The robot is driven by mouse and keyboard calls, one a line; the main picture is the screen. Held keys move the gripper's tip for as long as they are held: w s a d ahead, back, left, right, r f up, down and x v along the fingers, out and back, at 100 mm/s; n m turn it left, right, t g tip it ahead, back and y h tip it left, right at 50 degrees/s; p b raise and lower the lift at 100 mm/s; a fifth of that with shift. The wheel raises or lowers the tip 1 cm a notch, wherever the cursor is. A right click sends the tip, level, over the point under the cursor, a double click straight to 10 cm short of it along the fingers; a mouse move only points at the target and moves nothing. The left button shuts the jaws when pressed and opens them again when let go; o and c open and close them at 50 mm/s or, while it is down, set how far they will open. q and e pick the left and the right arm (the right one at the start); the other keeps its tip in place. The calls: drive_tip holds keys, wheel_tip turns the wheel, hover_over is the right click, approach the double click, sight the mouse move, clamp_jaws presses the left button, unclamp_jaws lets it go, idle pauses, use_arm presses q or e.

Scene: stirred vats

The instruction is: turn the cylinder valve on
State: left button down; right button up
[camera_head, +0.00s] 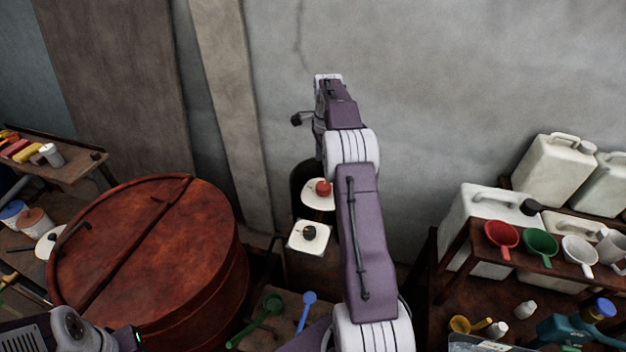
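A dark upright cylinder (303,178) stands against the wall, mostly hidden behind my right arm. Its valve is not clearly visible. A small black knob-like part (298,119) sticks out left of my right wrist; I cannot tell whether it belongs to the valve or to my gripper. My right arm reaches up from the bottom over the cylinder. Its gripper end is near the wall, and its fingers are hidden. My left arm shows only at the bottom left corner, over the floor beside the rusty vat, away from the cylinder; its fingers cannot be made out.
A rusty lidded vat (150,245) fills the left. White plates with a red knob (322,187) and a black knob (309,232) sit in front of the cylinder. A right-hand shelf holds colored scoops (502,235) and white jugs (553,170). The wall is close behind.

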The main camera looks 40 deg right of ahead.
sight(324, 185)
wheel_tip(324, 185, down, 8)
drive_tip(key=p, duration=0.2)
drive_tip(key=shift+d+f+p, duration=0.1)
drive_tip(key=shift+f+p, duration=0.05)
drive_tip(key=shift+p, duration=0.2)
drive_tip(key=shift+f, duration=0.3)
drive_tip(key=shift+c, duration=1)
drive_tip(key=c, duration=1.2)
